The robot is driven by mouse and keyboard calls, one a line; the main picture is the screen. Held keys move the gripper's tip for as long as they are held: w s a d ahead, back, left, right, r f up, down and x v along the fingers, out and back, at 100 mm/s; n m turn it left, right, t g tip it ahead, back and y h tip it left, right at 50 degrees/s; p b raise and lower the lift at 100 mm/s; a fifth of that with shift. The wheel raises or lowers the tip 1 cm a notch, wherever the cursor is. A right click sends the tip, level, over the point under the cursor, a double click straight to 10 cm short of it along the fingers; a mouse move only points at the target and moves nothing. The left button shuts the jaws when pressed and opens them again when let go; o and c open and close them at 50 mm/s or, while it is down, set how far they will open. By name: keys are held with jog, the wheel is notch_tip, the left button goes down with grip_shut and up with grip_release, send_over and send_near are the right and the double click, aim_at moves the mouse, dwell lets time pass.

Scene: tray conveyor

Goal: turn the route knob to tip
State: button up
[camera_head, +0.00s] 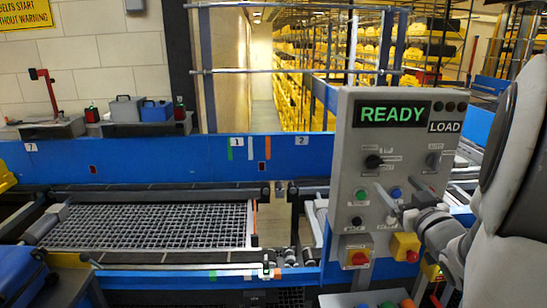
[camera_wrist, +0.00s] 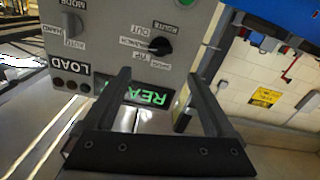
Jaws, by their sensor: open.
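The route knob (camera_head: 374,162) is a small black knob at the upper left of the grey control panel (camera_head: 345,125). It also shows in the wrist view (camera_wrist: 159,46), where the picture is turned over and labels including ROUTE, OUT and TIP surround it. Which label it points at is too small to tell for sure. My gripper (camera_head: 394,182) is in front of the panel, lower and to the right of the knob in the head view. In the wrist view its two fingers (camera_wrist: 157,74) are apart with nothing between them, and the knob lies just beyond their tips.
The mode knob (camera_head: 433,160) is right of the route knob. Green (camera_head: 361,197) and blue buttons and a red stop button (camera_head: 359,258) sit lower on the panel. The display (camera_head: 392,114) reads READY. A conveyor with a mesh tray (camera_head: 150,226) is to the left.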

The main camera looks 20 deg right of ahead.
aim_at(376, 165)
jog(key=p+x, duration=0.1)
jog(key=x, duration=0.9)
jog(key=shift+w+d+p, duration=0.1)
jog(key=shift+w+p, duration=0.2)
jog(key=shift+p, duration=0.1)
jog(key=shift+c, duration=0.3)
jog(key=c, duration=1.3)
